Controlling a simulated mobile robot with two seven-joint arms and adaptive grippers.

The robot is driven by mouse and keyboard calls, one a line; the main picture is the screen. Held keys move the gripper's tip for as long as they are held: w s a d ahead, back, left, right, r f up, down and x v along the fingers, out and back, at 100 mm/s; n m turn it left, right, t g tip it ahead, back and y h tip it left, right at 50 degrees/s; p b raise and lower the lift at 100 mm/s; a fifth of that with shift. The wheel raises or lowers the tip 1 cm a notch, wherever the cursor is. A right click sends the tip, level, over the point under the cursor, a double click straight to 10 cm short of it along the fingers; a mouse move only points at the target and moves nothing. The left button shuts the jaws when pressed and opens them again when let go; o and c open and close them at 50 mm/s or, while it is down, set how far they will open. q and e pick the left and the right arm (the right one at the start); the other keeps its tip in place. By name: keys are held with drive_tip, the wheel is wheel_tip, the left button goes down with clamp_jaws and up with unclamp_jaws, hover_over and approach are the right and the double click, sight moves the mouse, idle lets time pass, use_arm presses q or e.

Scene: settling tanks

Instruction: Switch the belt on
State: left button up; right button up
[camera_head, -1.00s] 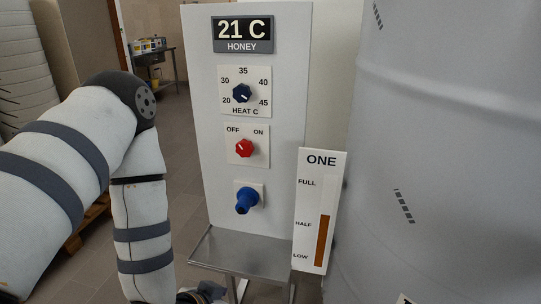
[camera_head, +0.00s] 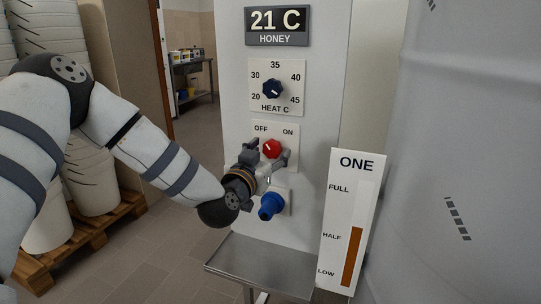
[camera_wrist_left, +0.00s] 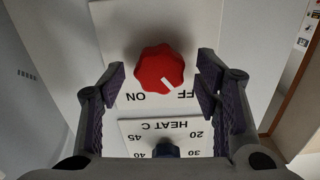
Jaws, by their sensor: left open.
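The red knob (camera_head: 272,149) sits on a white plate marked OFF at left and ON at right, on the front of a white panel (camera_head: 234,90). In the left wrist view the red knob (camera_wrist_left: 160,69) appears upside down, its white mark pointing toward the OFF lettering. My left gripper (camera_head: 266,156) is open in front of the plate, one finger on each side of the knob. In the wrist view its fingertips (camera_wrist_left: 160,82) show gaps to the knob on both sides. No belt is in view. My right gripper is not in view.
Above is the dark blue heat dial (camera_head: 272,89) and a 21 C display (camera_head: 276,25). Below is a blue knob-like fitting (camera_head: 270,206) close under my wrist. A metal shelf (camera_head: 262,268) juts out below. A level gauge (camera_head: 350,225) and large grey tank (camera_head: 460,130) stand right.

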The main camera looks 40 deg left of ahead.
use_arm(q)
drive_tip(key=shift+w, duration=0.3)
drive_tip(key=c, duration=1.1)
drive_tip(key=shift+c, duration=0.2)
drive_tip(key=shift+r, duration=0.1)
